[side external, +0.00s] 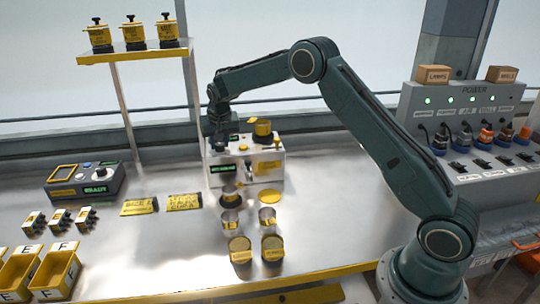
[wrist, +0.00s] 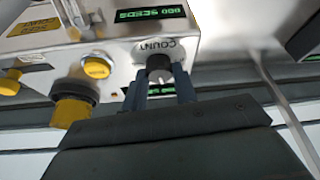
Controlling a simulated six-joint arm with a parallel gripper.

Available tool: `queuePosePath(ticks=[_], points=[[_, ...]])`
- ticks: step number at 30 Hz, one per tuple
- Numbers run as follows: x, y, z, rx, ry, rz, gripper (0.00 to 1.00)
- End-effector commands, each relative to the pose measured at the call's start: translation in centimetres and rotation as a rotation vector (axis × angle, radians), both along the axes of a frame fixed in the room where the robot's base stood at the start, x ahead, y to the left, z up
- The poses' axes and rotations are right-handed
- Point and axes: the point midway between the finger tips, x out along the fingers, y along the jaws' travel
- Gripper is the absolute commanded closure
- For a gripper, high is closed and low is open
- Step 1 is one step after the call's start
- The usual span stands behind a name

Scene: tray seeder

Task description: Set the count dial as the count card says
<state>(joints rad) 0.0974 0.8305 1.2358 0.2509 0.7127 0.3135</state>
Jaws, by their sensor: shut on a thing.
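The count dial (wrist: 159,64), a dark round knob with a light pointer mark, sits under the printed word COUNT on the seeder's panel in the wrist view. My gripper (wrist: 161,82) has a finger on each side of the dial and is shut on it. In the side view my gripper (side external: 219,143) is at the left part of the seeder (side external: 270,170). A green display (wrist: 150,13) on the seeder shows a seed number, seemingly 000 or 080 SEEDS. Two black and yellow cards (side external: 139,206) (side external: 184,202) lie on the bench; I cannot read them, nor tell which is the count card.
A yellow button (wrist: 97,67) and a yellow-and-black knob-like part (wrist: 73,103) are beside the dial. Several jars (side external: 240,250) stand in front of the seeder. A lit control box (side external: 85,183) is at left, a power panel (side external: 465,110) at right.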

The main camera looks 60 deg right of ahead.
Motion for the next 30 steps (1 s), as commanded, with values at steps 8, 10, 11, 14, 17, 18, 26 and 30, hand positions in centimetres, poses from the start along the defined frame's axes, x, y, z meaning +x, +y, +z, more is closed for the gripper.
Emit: queuePosePath(ticks=[8, 10, 11, 14, 17, 18, 26, 30], points=[[0.10, 0.12, 0.07, 0.000, -0.001, -0.139, 0.94], [0.09, 0.12, 0.07, 0.000, 0.000, -0.158, 0.94], [0.09, 0.12, 0.08, 0.000, 0.000, -0.163, 0.94], [0.07, 0.09, 0.09, 0.000, 0.000, -0.174, 0.94], [0.07, 0.10, 0.10, 0.000, 0.000, -0.178, 0.94], [0.07, 0.09, 0.10, 0.000, 0.000, -0.178, 0.94], [0.08, 0.09, 0.10, 0.000, 0.000, -0.176, 0.60], [0.07, 0.08, 0.07, 0.000, 0.000, -0.175, 0.50]])
